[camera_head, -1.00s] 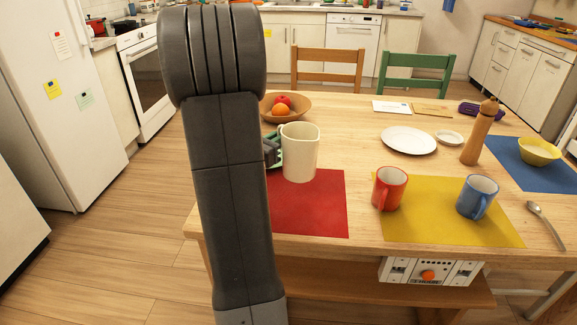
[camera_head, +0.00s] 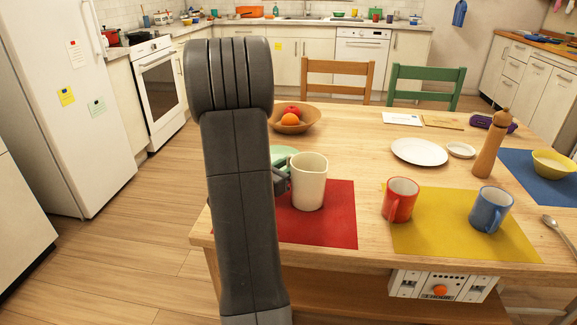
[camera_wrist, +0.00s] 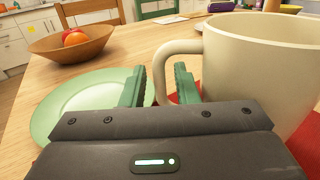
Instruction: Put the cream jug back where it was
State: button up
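The cream jug (camera_head: 309,183) appears to stand upright on the back part of the red mat (camera_head: 330,228), its handle facing left towards my gripper. In the wrist view the jug (camera_wrist: 262,70) fills the right side. My gripper (camera_wrist: 160,85) has its green fingers either side of the jug's handle (camera_wrist: 162,73), with gaps showing between fingers and handle, so it looks open. In the head view my arm hides most of the gripper (camera_head: 281,180) and the mat's left side.
A green plate (camera_wrist: 60,110) lies left of the handle, close to my gripper. A fruit bowl (camera_head: 310,122) is behind it. A red mug (camera_head: 400,200) and a blue mug (camera_head: 490,210) stand on a yellow mat (camera_head: 445,235) to the right. Bare table lies behind the jug.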

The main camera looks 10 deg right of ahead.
jog(key=shift+r, duration=0.1)
jog(key=shift+a+r, duration=0.1)
jog(key=p+v, duration=0.1)
jog(key=v, duration=1.1)
dwell(0.7)
